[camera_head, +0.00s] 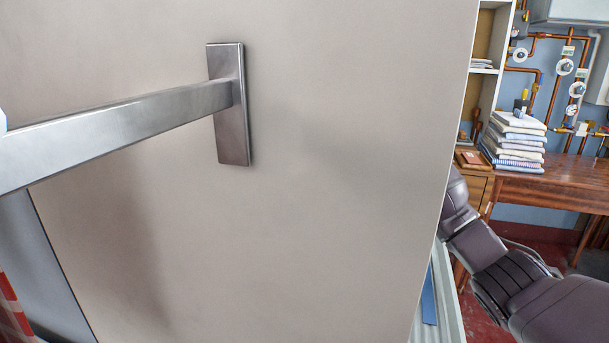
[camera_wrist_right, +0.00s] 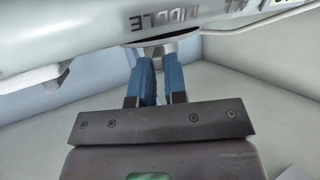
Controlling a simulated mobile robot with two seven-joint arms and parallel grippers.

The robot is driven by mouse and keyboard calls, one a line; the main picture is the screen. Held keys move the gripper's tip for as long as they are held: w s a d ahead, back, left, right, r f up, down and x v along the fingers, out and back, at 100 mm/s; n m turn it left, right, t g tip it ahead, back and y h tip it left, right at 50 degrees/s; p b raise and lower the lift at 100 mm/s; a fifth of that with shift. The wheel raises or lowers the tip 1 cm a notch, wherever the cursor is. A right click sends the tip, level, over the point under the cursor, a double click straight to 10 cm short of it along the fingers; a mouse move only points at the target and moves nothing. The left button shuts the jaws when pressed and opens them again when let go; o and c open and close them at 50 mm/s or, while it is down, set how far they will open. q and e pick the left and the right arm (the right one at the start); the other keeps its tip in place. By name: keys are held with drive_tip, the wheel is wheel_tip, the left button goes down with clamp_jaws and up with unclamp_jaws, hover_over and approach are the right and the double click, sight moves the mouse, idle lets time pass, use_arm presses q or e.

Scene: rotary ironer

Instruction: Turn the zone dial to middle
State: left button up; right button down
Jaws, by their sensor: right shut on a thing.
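In the right wrist view, my right gripper (camera_wrist_right: 160,78) has its two blue fingers shut on the zone dial (camera_wrist_right: 158,49). Only a small grey part of the dial shows between and above the fingertips. The dial sits at the lower edge of a light grey machine panel (camera_wrist_right: 90,35). The word MIDDLE (camera_wrist_right: 165,17) is printed on the panel just above the dial, upside down in this view, with ALL to its right. The dial's pointer is hidden, so its setting cannot be read. Neither gripper shows in the head view.
In the head view, a large beige panel (camera_head: 330,180) with a metal bar (camera_head: 120,125) fills most of the picture. Folded cloths (camera_head: 515,140) lie on a wooden desk (camera_head: 550,190) at the right. A white cable (camera_wrist_right: 265,25) runs near the dial.

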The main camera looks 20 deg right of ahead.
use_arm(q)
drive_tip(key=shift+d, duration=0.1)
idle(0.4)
use_arm(e)
drive_tip(key=c, duration=1.2)
unclamp_jaws()
drive_tip(key=shift+a, duration=0.1)
drive_tip(key=shift+o, duration=0.2)
use_arm(q)
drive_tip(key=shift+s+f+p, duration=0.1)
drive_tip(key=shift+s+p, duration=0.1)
drive_tip(key=shift+p, duration=0.15)
use_arm(e)
drive_tip(key=w+v, duration=0.1)
drive_tip(key=v, duration=1)
drive_tip(key=shift+s, duration=0.35)
